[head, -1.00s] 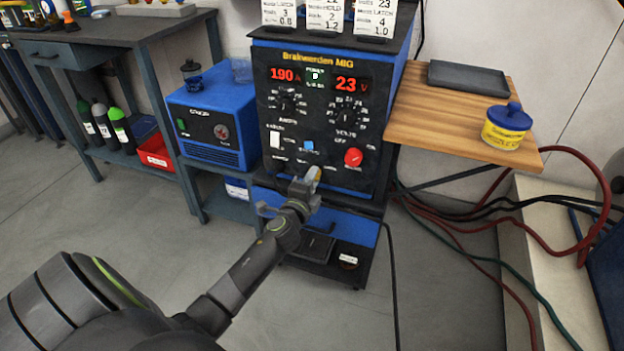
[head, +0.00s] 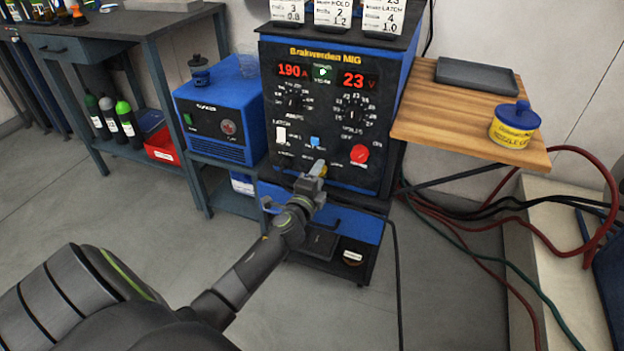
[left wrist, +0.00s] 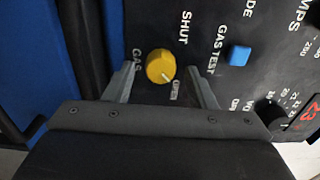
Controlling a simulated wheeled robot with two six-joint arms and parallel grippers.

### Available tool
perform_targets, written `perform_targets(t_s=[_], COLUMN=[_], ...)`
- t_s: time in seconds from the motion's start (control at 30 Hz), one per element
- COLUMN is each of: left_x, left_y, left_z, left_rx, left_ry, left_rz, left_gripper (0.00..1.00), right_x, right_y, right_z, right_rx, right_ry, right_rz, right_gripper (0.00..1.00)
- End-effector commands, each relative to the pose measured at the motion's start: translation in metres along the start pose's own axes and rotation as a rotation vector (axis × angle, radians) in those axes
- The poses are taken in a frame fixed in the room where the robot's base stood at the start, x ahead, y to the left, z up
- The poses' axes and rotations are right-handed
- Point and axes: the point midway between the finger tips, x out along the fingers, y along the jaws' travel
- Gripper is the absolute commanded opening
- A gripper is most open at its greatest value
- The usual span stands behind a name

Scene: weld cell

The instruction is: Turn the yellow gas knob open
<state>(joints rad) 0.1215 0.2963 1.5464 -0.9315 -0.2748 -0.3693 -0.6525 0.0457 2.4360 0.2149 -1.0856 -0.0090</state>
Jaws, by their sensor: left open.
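The yellow gas knob (left wrist: 160,66) sits low on the dark welder panel (left wrist: 218,25) in the left wrist view. A pale mark on it points toward the OPEN lettering; SHUT is printed on its far side and GAS to its left. My left gripper (left wrist: 162,72) is open, with one finger on each side of the knob. I cannot tell whether the fingers touch it. In the head view my left gripper (head: 317,170) is at the lower panel and mostly hides the knob (head: 323,172). My right gripper is in neither view.
A blue GAS TEST button (left wrist: 238,55) is close right of the knob in the wrist view. A red knob (head: 359,153) is on the panel. A wooden shelf (head: 430,130) holding a yellow tub (head: 514,126) juts out at right. Hoses (head: 470,215) hang below.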

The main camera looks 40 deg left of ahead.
Motion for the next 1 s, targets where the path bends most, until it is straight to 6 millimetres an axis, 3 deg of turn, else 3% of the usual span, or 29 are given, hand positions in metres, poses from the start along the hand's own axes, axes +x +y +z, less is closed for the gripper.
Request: perform_targets(t_s=[0.07,0.27,0.4,0.53,0.8,1.0], left_x=[-0.005,-0.031,-0.063,-0.092,-0.145,-0.167], left_y=[0.000,0.000,0.000,0.001,0.002,0.001], left_z=[0.000,0.000,0.000,0.000,0.000,0.000], left_rx=[0.000,0.000,-0.001,-0.001,-0.001,0.000], left_ry=[0.000,-0.001,-0.001,-0.001,-0.001,0.000], left_rz=[0.001,0.002,0.004,0.003,0.003,0.002], left_gripper=[0.50,0.50,0.50,0.50,0.50,0.50], right_x=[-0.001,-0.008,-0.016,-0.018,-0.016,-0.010], right_y=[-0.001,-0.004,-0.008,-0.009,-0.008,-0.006], right_z=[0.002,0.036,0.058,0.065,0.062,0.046], right_rx=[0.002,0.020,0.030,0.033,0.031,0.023], right_ry=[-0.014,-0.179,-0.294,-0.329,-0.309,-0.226], right_rz=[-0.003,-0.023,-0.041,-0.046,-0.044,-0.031], right_gripper=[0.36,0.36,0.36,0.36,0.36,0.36])
